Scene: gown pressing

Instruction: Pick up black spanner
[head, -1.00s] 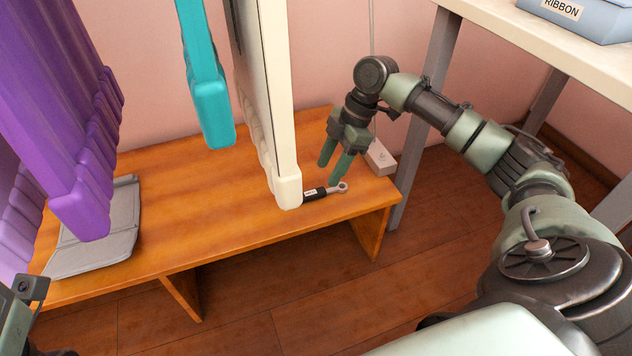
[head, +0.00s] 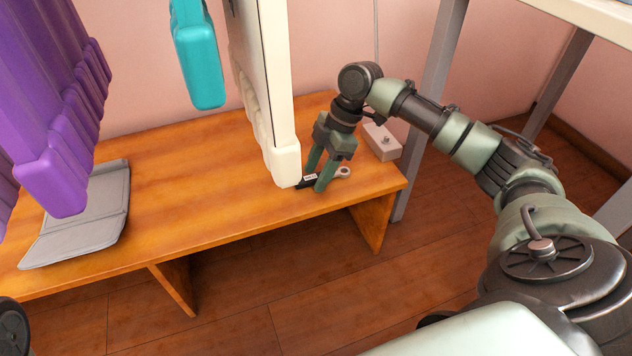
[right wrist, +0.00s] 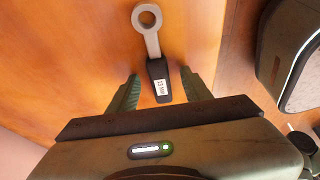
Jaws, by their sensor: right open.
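The black spanner lies flat on the wooden bench (head: 200,190), near its front edge at the right. In the head view its grey ring end (head: 343,172) shows to the right of my fingers, and part of the handle is hidden. My right gripper (head: 315,184) points down at it, open, with one finger on each side of the handle. In the right wrist view the black handle with a white label (right wrist: 158,84) sits between the two separated fingertips (right wrist: 160,75). I cannot tell whether they touch it. My left gripper is not in view.
A cream hanging panel (head: 284,165) comes down just left of my right gripper. A white box (head: 381,142) stands behind it on the bench. Teal (head: 200,70) and purple (head: 55,180) hanging pieces and a grey folded cloth (head: 85,220) are further left.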

